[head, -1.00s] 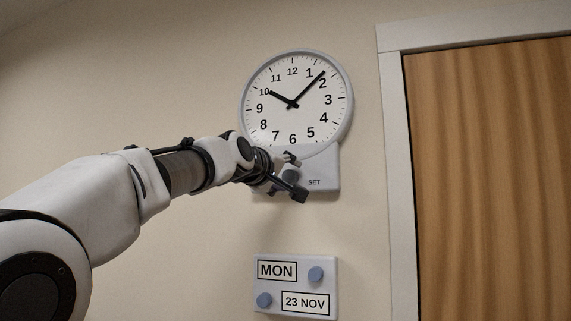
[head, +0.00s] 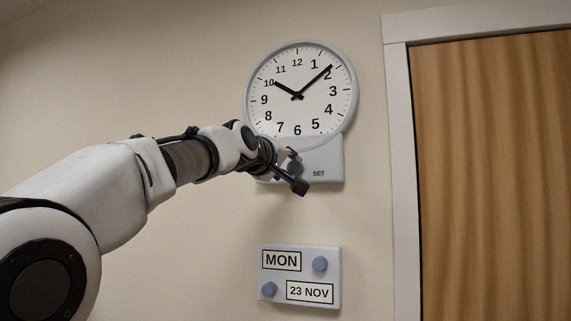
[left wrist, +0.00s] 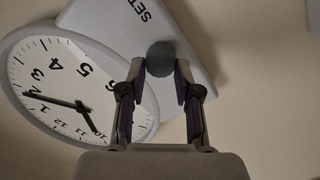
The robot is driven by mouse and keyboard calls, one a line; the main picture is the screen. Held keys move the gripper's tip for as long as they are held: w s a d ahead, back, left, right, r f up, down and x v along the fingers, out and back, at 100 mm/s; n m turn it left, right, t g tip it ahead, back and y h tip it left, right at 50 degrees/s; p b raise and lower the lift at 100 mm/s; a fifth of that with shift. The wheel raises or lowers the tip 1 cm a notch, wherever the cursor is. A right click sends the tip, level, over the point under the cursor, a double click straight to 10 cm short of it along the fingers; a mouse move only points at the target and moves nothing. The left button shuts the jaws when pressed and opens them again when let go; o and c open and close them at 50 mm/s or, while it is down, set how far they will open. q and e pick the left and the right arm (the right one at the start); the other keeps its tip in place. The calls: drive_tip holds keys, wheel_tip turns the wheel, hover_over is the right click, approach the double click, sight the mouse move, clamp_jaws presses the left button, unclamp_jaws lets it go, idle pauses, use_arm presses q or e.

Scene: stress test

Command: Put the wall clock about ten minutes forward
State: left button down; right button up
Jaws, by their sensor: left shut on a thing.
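The round white wall clock (head: 275,115) hangs on the wall in the head view. Its short hand points near 10 and its long hand between 1 and 2, close to the 2. A pale housing (head: 329,160) below the dial is marked SET. My left gripper (left wrist: 160,68) is shut on the round grey-blue setting knob (left wrist: 160,55) of that housing, one finger on each side. In the head view, my left gripper (head: 296,171) reaches the knob from the left and partly covers it. The clock also shows, turned over, in the left wrist view (left wrist: 62,75). My right gripper is not in view.
A small calendar panel (head: 331,281) reading MON and 23 NOV, with two blue knobs, is on the wall below the clock. A wooden door (head: 490,170) in a pale frame (head: 399,180) stands at the right. The wall between is bare.

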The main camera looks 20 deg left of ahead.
use_arm(q)
drive_tip(key=m, duration=0.3)
drive_tip(key=m+p, duration=0.1)
drive_tip(key=m, duration=0.1)
drive_tip(key=shift+d+r+m, duration=0.1)
drive_tip(key=shift+r+m, duration=0.2)
drive_tip(key=m+p, duration=0.1)
drive_tip(key=m, duration=0.3)
drive_tip(key=shift+d+g+y, duration=0.1)
drive_tip(key=shift+g+y, duration=0.2)
drive_tip(key=shift+y, duration=0.1)
drive_tip(key=shift+m, duration=0.3)
